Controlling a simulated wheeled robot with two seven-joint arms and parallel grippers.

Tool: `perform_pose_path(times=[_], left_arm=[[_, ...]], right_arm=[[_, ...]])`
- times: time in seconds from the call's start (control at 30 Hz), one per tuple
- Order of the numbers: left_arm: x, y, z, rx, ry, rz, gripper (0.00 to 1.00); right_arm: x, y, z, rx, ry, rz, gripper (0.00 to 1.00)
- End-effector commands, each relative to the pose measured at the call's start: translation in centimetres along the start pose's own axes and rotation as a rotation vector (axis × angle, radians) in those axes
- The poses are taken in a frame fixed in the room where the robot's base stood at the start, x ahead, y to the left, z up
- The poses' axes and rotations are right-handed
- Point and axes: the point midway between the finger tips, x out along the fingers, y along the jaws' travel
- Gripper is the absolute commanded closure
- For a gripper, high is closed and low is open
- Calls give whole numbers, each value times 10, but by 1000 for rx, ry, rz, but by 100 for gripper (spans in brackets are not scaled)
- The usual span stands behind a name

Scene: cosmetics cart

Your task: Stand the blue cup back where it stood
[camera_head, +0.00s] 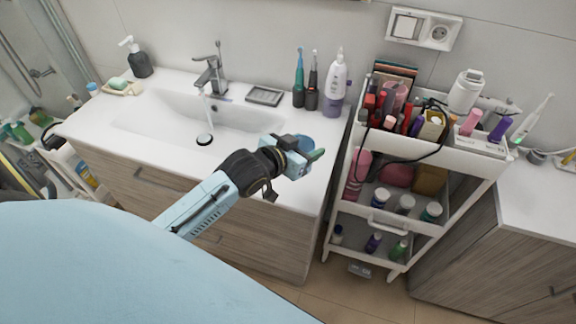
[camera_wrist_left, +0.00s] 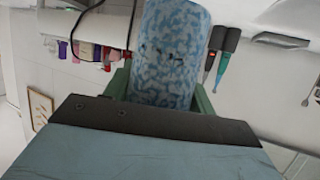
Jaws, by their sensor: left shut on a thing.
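My left gripper (camera_head: 311,160) is over the right end of the white washbasin counter (camera_head: 318,185). It is shut on the blue cup (camera_head: 304,143), which is mostly hidden behind the gripper in the head view. In the left wrist view the cup (camera_wrist_left: 168,60) is a mottled blue and white cylinder held between the green fingers (camera_wrist_left: 207,104). I cannot tell whether the cup touches the counter. My right gripper is not in view.
Two electric toothbrushes (camera_head: 299,75) and a white pump bottle (camera_head: 335,88) stand behind the cup. A small grey dish (camera_head: 265,96) lies left of them. Water runs from the tap (camera_head: 211,72). A crowded white cart (camera_head: 385,145) stands to the right.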

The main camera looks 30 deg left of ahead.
Motion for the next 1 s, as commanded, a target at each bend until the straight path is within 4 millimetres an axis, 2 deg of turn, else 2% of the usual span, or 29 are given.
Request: perform_pose_path(times=[0.03,0.1,0.23,0.3,0.5,1.0], left_arm=[[-2,-12,-8,8,-8,1,67],[-2,-25,-8,4,-12,4,67],[-1,-40,-8,-3,-17,5,67],[2,-43,-1,-7,-19,5,67],[16,-44,34,-9,-20,4,67],[36,-43,86,-6,-17,5,67]], right_arm=[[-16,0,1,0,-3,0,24],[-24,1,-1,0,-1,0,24],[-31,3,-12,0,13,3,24],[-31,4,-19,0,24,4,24],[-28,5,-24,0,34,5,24],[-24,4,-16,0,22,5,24]])
